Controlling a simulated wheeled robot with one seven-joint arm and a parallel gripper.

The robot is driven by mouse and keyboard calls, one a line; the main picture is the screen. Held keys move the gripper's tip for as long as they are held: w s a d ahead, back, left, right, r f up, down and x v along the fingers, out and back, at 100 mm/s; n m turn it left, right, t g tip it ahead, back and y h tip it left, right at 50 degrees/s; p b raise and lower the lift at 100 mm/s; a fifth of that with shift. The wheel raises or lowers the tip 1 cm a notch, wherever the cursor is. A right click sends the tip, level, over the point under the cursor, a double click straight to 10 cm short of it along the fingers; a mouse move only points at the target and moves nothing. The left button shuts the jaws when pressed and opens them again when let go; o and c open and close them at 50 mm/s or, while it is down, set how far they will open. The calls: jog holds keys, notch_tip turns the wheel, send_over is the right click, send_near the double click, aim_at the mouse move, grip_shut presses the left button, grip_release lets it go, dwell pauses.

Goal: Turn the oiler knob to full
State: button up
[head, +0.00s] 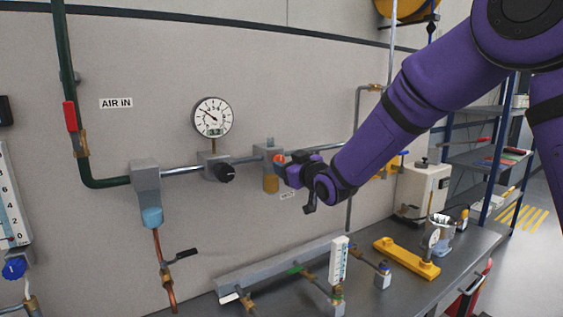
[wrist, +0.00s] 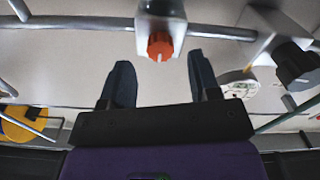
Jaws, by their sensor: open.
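The oiler (head: 258,153) is a grey block on the wall pipe with an amber bowl (head: 270,184) below it. Its small orange knob (head: 279,158) faces me, partly hidden by my gripper in the head view. My gripper (head: 285,169) is right in front of the oiler. In the wrist view the orange knob (wrist: 160,46) lies ahead, roughly centred between the two dark fingers of my open gripper (wrist: 160,63). The fingers look apart from the knob, with nothing held. I cannot read the knob's setting.
A regulator with a black knob (head: 225,173) and a round gauge (head: 213,118) sits left of the oiler. A filter with a blue bowl (head: 152,217) is further left. Below is a bench (head: 400,297) with a manifold and a yellow bar (head: 405,259).

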aim_at(281, 160)
jog(key=shift+x, duration=1.95)
jog(key=shift+c, duration=0.2)
jog(key=c, duration=0.9)
